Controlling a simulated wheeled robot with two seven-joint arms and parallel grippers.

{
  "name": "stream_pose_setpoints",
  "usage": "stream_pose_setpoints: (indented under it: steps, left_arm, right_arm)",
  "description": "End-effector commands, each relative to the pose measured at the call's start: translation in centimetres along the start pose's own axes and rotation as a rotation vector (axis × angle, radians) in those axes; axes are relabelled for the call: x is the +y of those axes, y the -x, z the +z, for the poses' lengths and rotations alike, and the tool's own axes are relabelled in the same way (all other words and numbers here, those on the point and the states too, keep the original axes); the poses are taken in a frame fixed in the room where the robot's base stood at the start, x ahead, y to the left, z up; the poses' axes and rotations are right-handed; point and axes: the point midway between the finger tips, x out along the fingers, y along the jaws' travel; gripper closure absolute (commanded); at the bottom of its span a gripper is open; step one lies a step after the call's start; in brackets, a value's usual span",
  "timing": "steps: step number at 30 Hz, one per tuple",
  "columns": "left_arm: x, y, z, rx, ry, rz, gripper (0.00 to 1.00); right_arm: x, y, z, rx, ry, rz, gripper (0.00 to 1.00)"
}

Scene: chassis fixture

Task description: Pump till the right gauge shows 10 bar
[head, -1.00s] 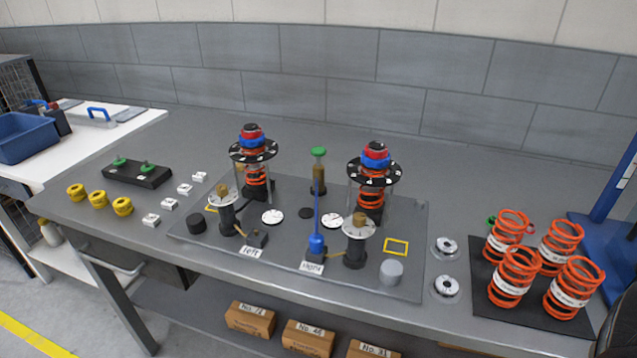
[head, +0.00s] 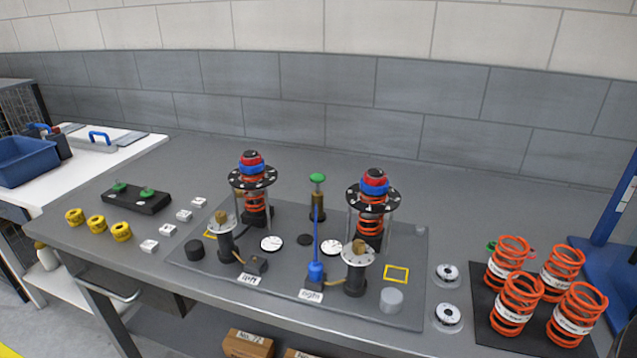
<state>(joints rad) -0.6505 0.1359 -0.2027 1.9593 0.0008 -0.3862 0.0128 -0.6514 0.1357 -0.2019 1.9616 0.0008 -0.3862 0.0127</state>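The right white round gauge (head: 331,247) lies on the grey fixture plate (head: 395,312), right of a small black disc. Its needle and numbers are too small to read. A similar left gauge (head: 271,244) lies left of that disc. A blue upright lever (head: 316,238) stands on a base behind the label "right" (head: 311,296). A black block (head: 257,263) with no visible lever sits behind the label "left" (head: 249,280). A post with a green knob (head: 317,178) stands behind the gauges. Neither gripper is in view.
Two spring towers (head: 252,190) (head: 373,198) stand at the back of the plate. Two short posts with round flanges (head: 222,225) (head: 358,255) stand in front. Orange springs (head: 514,300) stand on a black mat at right. Yellow rings (head: 97,224) lie at left. The table behind the plate is clear.

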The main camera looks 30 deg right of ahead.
Motion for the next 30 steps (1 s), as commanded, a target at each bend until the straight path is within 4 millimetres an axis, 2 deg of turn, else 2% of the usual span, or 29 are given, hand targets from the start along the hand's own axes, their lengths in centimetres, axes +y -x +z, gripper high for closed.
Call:
stream_pose_setpoints:
  steps: [3, 4, 9, 30]
  left_arm:
    - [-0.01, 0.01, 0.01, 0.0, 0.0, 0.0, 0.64]
    - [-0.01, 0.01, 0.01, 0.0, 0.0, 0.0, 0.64]
    - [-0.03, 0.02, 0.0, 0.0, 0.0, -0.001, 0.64]
    - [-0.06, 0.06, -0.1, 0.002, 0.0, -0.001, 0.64]
  right_arm:
    - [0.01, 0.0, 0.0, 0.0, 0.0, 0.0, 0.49]
    - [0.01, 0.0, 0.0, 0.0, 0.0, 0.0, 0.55]
    - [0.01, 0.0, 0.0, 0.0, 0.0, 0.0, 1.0]
    - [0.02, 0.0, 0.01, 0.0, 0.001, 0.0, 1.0]
